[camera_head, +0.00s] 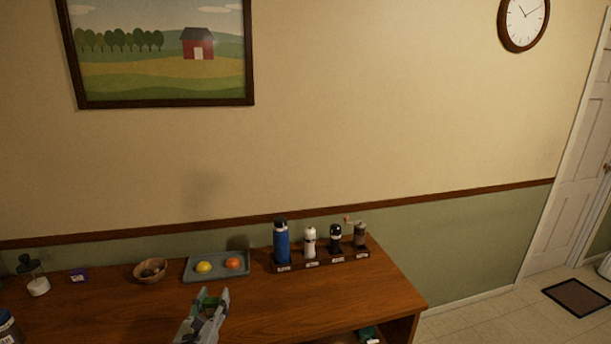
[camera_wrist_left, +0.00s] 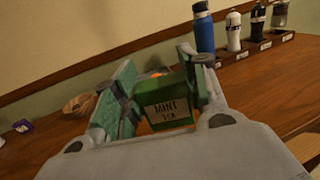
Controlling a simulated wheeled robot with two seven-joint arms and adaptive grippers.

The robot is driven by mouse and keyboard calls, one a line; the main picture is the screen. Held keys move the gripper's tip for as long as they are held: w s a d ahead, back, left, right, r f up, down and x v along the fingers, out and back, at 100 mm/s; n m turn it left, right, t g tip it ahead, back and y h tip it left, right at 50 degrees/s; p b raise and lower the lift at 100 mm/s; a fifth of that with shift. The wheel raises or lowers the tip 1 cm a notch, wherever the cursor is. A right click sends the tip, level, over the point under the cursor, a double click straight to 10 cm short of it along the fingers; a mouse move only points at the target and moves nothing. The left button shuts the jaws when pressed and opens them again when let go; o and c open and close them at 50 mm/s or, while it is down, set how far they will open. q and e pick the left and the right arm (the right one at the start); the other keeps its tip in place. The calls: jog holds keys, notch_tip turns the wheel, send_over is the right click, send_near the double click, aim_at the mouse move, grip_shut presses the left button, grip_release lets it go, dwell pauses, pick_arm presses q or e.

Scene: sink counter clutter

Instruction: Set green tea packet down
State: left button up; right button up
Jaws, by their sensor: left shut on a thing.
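The green tea packet (camera_wrist_left: 162,105) is a small green box with a pale label that reads like "MINT TEA". My left gripper (camera_head: 212,298) is shut on it, with one finger on each side in the left wrist view (camera_wrist_left: 160,92). In the head view the packet (camera_head: 211,301) shows as a small green patch between the fingers, over the front part of the wooden counter (camera_head: 315,302). I cannot tell whether its base touches the wood. My right gripper is not in view.
A grey tray (camera_head: 217,263) with a lemon (camera_head: 203,267) and an orange fruit (camera_head: 233,263) lies behind the gripper. A wooden bowl (camera_head: 150,270) is left of it. A rack (camera_head: 325,258) holds a blue bottle (camera_head: 281,243) and grinders. The counter's right front is bare.

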pick_arm(q)
jog(key=s+d+f, duration=0.3)
jog(key=s+f, duration=0.5)
jog(key=f, duration=0.2)
jog(key=shift+f, duration=0.3)
